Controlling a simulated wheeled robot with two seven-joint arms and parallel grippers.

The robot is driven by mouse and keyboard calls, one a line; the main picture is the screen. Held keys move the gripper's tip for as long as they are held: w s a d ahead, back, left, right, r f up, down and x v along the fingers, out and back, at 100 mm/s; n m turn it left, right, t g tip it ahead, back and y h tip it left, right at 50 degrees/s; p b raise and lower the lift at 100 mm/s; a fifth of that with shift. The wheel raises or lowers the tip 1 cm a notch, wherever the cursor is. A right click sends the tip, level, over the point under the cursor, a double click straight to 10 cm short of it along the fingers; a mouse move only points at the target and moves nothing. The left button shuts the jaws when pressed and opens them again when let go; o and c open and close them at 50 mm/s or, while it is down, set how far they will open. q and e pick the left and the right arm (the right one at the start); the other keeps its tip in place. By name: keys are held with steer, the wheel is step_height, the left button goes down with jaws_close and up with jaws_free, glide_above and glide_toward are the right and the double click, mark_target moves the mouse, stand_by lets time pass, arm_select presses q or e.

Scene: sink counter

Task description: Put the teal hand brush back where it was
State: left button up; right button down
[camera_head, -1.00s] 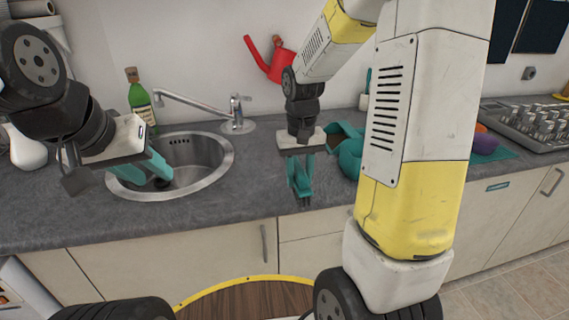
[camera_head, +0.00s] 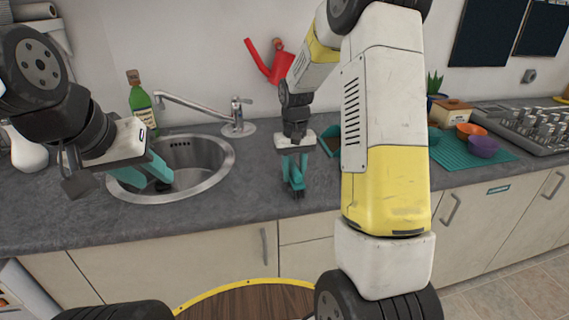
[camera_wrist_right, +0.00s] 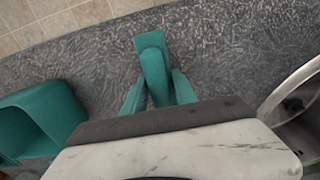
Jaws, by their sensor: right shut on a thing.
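The teal hand brush (camera_wrist_right: 152,62) is between the fingers of my right gripper (camera_wrist_right: 158,95), which is shut on it. In the right wrist view its flat teal end extends past the fingertips, above the grey counter; bristles cannot be made out. In the head view my right gripper (camera_head: 294,180) points down over the counter's front part, right of the sink; brush and teal fingers are hard to tell apart there. My left gripper (camera_head: 148,172) is over the sink, its teal fingers apart, with nothing seen held.
A teal dustpan-like container (camera_wrist_right: 35,115) stands beside my right gripper, mostly hidden behind my arm in the head view (camera_head: 329,141). The sink (camera_head: 222,170) lies left. A teal mat (camera_head: 450,153) with bowls (camera_head: 483,147) lies right.

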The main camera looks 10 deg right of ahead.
steer(key=shift+f, duration=0.2)
steer(key=c, duration=1)
jaws_free()
steer(key=shift+o, duration=0.2)
